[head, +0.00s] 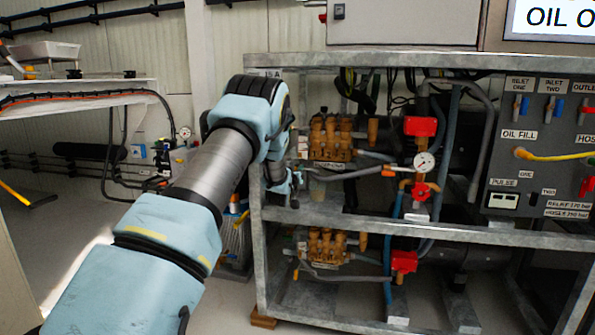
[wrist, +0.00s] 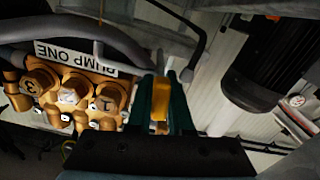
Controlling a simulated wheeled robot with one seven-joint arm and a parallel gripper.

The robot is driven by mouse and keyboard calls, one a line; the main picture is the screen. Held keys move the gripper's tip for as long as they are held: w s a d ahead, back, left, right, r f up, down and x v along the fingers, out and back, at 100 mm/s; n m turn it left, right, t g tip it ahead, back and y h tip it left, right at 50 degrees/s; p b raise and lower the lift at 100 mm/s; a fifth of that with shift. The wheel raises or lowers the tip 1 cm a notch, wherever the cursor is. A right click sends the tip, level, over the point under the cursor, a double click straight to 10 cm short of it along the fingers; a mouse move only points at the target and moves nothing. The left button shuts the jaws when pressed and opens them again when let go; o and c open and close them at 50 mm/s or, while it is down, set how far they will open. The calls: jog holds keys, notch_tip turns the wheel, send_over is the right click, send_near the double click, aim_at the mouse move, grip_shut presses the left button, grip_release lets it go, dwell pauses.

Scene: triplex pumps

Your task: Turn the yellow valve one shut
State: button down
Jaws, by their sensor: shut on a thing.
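The yellow valve handle (wrist: 160,100) shows in the wrist view as a short yellow-orange bar between the two dark green fingers of my gripper (wrist: 167,80). My gripper is shut on it. The handle's far end and the valve body behind it are hidden or too dark to make out. In the head view my gripper (head: 293,180) is at the left upright of the pump rack, beside the upper brass pump (head: 331,138), largely covered by my wrist. I cannot make out the yellow handle there.
The brass pump with its "PUMP ONE" label (wrist: 75,58) lies close left of my fingers in the wrist view. A grey hose (wrist: 105,35) runs close by. The metal rack (head: 262,250) stands around the pumps. Open floor (head: 215,300) lies left of it.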

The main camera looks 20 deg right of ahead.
jog(key=shift+m+b, duration=0.55)
jog(key=shift+m, duration=0.55)
jog(key=c, duration=1.1)
grip_release()
jog(key=shift+s, duration=0.1)
jog(key=p+v, duration=0.1)
jog(key=v, duration=0.9)
jog(key=shift+s, duration=0.35)
